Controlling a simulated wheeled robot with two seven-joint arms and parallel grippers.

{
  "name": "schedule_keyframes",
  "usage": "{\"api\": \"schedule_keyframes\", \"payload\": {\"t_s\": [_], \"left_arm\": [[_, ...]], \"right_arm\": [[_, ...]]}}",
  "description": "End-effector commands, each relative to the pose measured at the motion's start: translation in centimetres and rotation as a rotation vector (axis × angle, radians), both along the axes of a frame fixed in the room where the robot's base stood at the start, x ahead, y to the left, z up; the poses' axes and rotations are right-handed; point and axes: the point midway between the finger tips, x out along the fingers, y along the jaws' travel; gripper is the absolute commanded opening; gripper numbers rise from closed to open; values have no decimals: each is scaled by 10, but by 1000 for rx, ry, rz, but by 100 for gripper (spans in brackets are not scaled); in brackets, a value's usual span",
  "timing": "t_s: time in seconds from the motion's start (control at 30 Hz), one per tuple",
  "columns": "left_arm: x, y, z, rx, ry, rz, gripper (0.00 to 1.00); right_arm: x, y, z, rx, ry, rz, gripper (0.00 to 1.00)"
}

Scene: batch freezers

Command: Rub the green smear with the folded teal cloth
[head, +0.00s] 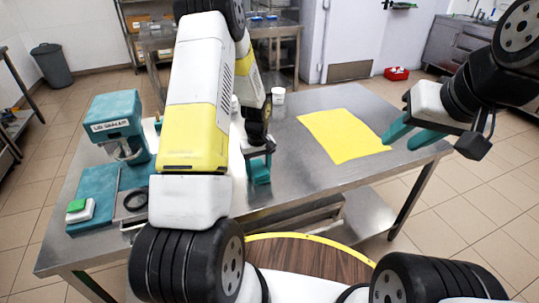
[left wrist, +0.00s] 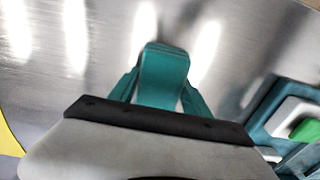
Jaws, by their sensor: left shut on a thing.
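My left gripper (head: 258,158) is over the steel table, shut on the folded teal cloth (left wrist: 163,75). In the left wrist view, the cloth is a thick folded piece between the two teal fingers, and bare shiny steel shows beyond it. In the head view, the cloth (head: 261,173) is a small teal patch below the gripper; I cannot tell whether it touches the table. I see no green smear in either view; my left arm hides part of the tabletop. My right gripper (head: 408,132) is open and empty at the table's right edge, its teal fingers apart.
A yellow sheet (head: 343,135) lies on the table (head: 300,177) at right. A teal lid sealer (head: 116,125) stands at left, with a green button (head: 76,205) on a white block. A white cup (head: 278,96) stands at the back. Bare steel lies between the gripper and the sheet.

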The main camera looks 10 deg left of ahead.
Motion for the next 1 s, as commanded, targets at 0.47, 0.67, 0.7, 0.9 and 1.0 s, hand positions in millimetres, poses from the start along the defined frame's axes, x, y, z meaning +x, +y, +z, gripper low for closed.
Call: {"api": "schedule_keyframes", "payload": {"t_s": [0.47, 0.67, 0.7, 0.9, 1.0], "left_arm": [[2, 6, 45, 0, -2, -2, 12], [2, 7, 63, 1, -2, -3, 12], [2, 8, 67, 1, -2, -3, 12], [2, 9, 80, 1, -1, -4, 12], [1, 10, 82, 0, 0, -4, 12]], "right_arm": [[0, 0, 0, 0, 0, 0, 36], [0, 0, 0, 0, 0, 0, 36], [0, 0, 0, 0, 0, 0, 36], [0, 0, 0, 0, 0, 0, 36], [0, 0, 0, 0, 0, 0, 36]]}}
